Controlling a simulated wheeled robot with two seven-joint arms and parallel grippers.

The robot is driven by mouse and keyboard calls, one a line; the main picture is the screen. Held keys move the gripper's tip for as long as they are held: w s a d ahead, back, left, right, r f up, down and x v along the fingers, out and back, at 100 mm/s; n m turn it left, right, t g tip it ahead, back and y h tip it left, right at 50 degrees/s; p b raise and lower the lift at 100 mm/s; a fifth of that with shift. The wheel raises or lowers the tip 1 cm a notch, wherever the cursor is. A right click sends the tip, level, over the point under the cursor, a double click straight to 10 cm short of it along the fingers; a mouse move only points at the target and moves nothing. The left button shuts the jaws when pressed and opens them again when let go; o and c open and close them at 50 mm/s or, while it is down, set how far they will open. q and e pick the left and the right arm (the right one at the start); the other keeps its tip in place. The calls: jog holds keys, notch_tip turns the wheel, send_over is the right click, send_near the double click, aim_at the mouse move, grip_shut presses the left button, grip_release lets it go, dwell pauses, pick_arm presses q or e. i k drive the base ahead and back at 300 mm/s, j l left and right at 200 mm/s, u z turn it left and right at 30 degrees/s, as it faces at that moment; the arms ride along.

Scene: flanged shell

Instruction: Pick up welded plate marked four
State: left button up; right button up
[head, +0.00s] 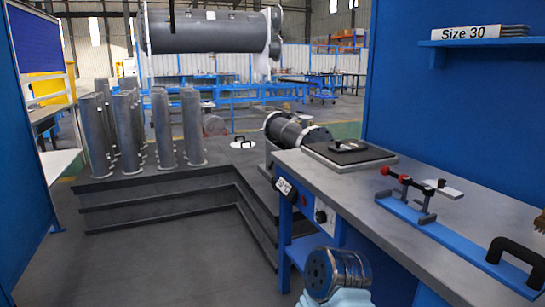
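No marking "four" can be read on any plate. A small round plate with a dark handle (347,146) lies on a dark square slab (322,156) at the far left end of the workbench. A pale plate with a black handle (243,144) lies on the dark stepped platform beyond the bench. I cannot tell whether either is the welded plate marked four. A rounded grey and pale-blue arm link of mine shows at the bottom centre, in front of the bench. No gripper fingers can be made out.
The workbench (420,226) carries a blue rail with a red-handled clamp (408,188) and a black handle at right. Several upright grey cylinders (129,130) stand on the stepped platform (150,200). A blue panel borders the left. Open floor lies at lower left.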

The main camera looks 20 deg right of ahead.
aim_at(339, 148)
jog(key=i+j+u, duration=0.1)
jog(key=i+u, duration=0.15)
jog(key=i, duration=0.95)
jog(key=i+l+u, duration=0.25)
jog(key=i, duration=1)
jog(key=z, duration=0.5)
jog(key=i+j+z, duration=0.1)
jog(key=z, duration=0.4)
jog(key=j+z, duration=0.1)
jog(key=z, duration=0.4)
jog(key=i+j+z, duration=0.1)
jog(key=z, duration=0.35)
jog(key=j+z, duration=0.1)
jog(key=z, duration=0.4)
